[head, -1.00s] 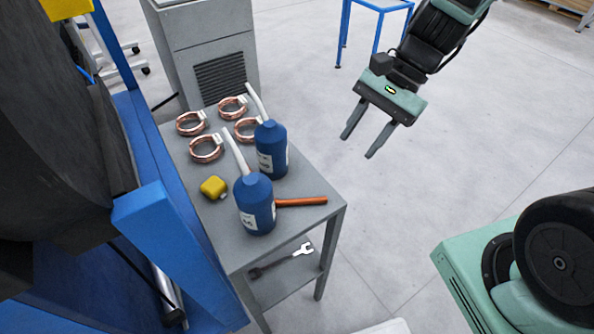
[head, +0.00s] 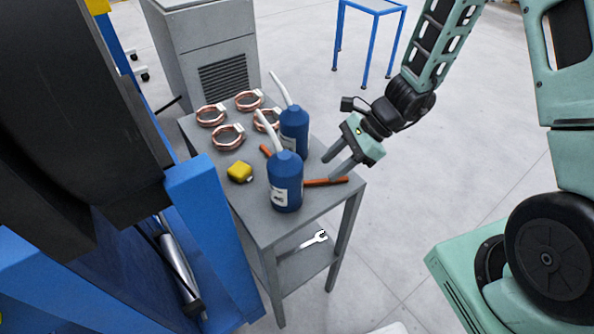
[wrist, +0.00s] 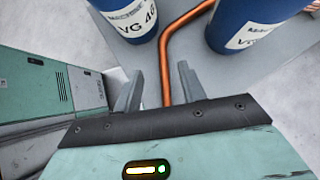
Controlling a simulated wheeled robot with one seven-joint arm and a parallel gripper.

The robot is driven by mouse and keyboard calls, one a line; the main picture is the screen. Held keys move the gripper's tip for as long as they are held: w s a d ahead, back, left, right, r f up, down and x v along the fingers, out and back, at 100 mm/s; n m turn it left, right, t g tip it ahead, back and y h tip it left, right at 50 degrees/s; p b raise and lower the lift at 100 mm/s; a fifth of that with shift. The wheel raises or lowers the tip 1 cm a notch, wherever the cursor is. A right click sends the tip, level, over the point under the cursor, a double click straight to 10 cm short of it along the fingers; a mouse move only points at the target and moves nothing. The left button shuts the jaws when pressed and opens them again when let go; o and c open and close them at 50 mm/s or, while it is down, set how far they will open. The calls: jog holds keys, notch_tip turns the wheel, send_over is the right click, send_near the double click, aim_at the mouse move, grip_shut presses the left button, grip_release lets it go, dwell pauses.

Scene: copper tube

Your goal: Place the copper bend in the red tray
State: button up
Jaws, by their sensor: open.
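The copper bend (head: 318,183) is an orange-brown bent tube on the grey table. In the head view, one end shows to the right of the front blue bottle and another part behind it; the bottles hide its middle. My gripper (head: 331,168) is open just above the right end. In the wrist view, the copper bend (wrist: 164,75) runs between the two open fingers of my gripper (wrist: 159,71) and bends between the bottles; I cannot tell whether the fingers touch it. No red tray is in view.
Two blue bottles, front (head: 285,186) and rear (head: 294,130), stand close to the bend and my gripper. A wrench (head: 310,242) lies on the lower shelf.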

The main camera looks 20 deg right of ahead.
aim_at(312, 181)
jog(key=shift+w+p+x, duration=0.2)
jog(key=shift+p+x, duration=0.15)
jog(key=shift+x, duration=2.4)
grip_shut()
